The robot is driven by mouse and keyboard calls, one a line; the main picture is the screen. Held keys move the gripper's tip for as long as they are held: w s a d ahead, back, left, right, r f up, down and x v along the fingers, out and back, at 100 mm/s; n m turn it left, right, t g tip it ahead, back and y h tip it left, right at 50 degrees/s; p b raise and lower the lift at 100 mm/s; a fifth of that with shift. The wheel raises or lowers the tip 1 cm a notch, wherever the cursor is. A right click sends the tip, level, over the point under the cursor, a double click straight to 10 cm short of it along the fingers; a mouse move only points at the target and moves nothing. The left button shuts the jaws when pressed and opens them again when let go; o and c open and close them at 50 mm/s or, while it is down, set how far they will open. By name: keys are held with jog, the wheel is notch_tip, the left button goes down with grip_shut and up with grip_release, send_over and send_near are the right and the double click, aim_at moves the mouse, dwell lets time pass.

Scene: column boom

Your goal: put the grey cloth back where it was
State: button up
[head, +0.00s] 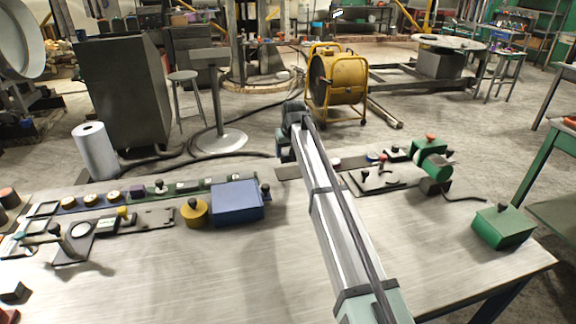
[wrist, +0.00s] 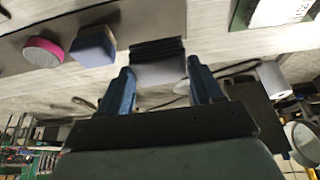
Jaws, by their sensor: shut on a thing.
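My gripper (wrist: 159,68) shows in the wrist view with its two blue fingers apart, one on each side of a dark grey, folded-looking piece (wrist: 158,48). This piece spans the gap between the fingertips and appears to be the grey cloth, held. In the head view my gripper (head: 286,150) is at the far end of my arm, over the back edge of the bench, right of the blue box (head: 237,201). The held piece cannot be made out there.
The bench (head: 270,270) has a bare front. Panels with knobs (head: 110,225) and a yellow round part (head: 194,212) lie left; a plate (head: 385,178), green machine (head: 430,157) and green box (head: 503,227) lie right. A paper roll (head: 95,150) stands behind.

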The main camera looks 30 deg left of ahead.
aim_at(288, 162)
jog(key=shift+f, duration=2.8)
jog(key=shift+f, duration=0.15)
jog(key=o, duration=1)
jog(key=v, duration=1.2)
